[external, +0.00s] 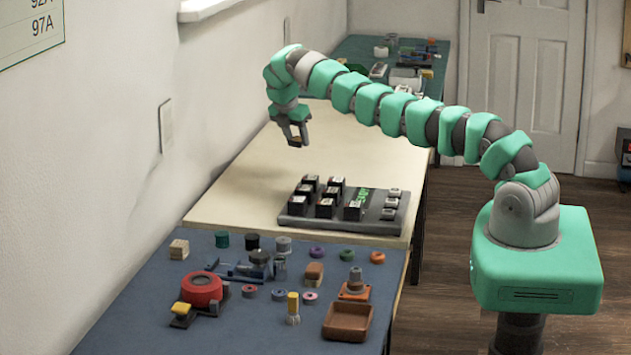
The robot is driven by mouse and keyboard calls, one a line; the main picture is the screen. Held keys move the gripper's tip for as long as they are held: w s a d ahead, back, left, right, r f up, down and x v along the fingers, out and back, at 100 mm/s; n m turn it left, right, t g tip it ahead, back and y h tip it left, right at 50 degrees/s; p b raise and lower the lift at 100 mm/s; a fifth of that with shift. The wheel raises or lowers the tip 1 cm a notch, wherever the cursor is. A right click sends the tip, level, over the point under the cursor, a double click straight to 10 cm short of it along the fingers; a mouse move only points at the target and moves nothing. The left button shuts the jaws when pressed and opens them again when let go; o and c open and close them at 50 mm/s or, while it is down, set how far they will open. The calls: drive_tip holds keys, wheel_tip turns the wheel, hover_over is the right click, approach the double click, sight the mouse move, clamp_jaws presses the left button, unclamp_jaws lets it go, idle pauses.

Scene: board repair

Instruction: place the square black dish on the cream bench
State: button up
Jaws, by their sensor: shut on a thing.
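My gripper (296,139) hangs fingers-down above the cream bench (235,195), behind the board. It is shut on a small dark thing, mostly hidden by the fingers and too small to identify. I cannot clearly make out a square black dish. A square brown dish (348,321) sits at the front right of the blue bench top.
A dark board (340,222) with several black blocks lies at the cream bench's near end. Its far part is clear. The blue bench (240,340) holds a red round tool (202,290) and several small parts. A cluttered green bench (350,52) stands behind. A wall runs along the left.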

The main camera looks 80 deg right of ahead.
drive_tip(key=b, duration=0.2)
hover_over(299, 178)
drive_tip(key=a, duration=0.1)
drive_tip(key=f, duration=0.5)
drive_tip(key=shift+w+a, duration=0.15)
drive_tip(key=shift+a, duration=0.05)
wheel_tip(299, 178, down, 5)
drive_tip(key=shift+f+b, duration=0.1)
drive_tip(key=shift+b, duration=0.4)
drive_tip(key=o, duration=1.1)
drive_tip(key=p+v, duration=0.2)
drive_tip(key=v, duration=1)
